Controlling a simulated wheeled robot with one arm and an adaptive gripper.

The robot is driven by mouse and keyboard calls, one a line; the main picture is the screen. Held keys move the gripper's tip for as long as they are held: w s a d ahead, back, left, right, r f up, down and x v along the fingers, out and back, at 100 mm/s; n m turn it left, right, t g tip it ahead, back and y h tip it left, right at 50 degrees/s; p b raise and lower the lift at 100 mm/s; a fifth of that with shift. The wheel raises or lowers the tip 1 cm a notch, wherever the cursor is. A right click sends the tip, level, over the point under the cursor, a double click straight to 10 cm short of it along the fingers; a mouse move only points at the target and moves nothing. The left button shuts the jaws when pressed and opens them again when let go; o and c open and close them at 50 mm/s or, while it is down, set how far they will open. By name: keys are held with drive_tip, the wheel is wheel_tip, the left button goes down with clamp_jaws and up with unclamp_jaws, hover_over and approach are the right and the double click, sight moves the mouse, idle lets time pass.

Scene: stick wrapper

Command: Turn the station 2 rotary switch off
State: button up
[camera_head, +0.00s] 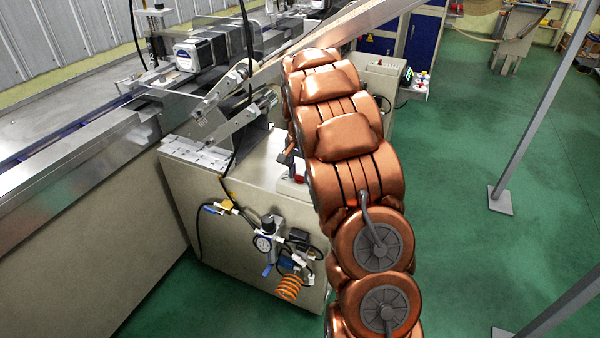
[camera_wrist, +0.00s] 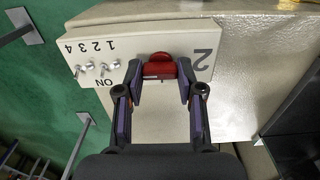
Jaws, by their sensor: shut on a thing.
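The red rotary switch (camera_wrist: 160,67) sits on a pale panel (camera_wrist: 150,122) in the wrist view, next to a large "2" that appears upside down. My gripper (camera_wrist: 160,76) has its two fingers on either side of the red knob and is shut on it. The fingers partly cover the knob's sides, and I cannot read any position marks around it.
Several small toggle switches (camera_wrist: 97,68), with upside-down labels "1 2 3 4" and "ON", sit left of the knob. In the head view, a pale cabinet (camera_head: 215,205) with a gauge and hoses stands left of my arm. Green floor (camera_head: 475,240) is open to the right, with metal posts.

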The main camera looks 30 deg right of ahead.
sight(300, 174)
drive_tip(key=o, duration=1.1)
drive_tip(key=shift+o, duration=0.2)
drive_tip(key=shift+r, duration=0.15)
wheel_tip(300, 174, up, 6)
drive_tip(key=shift+r, duration=0.65)
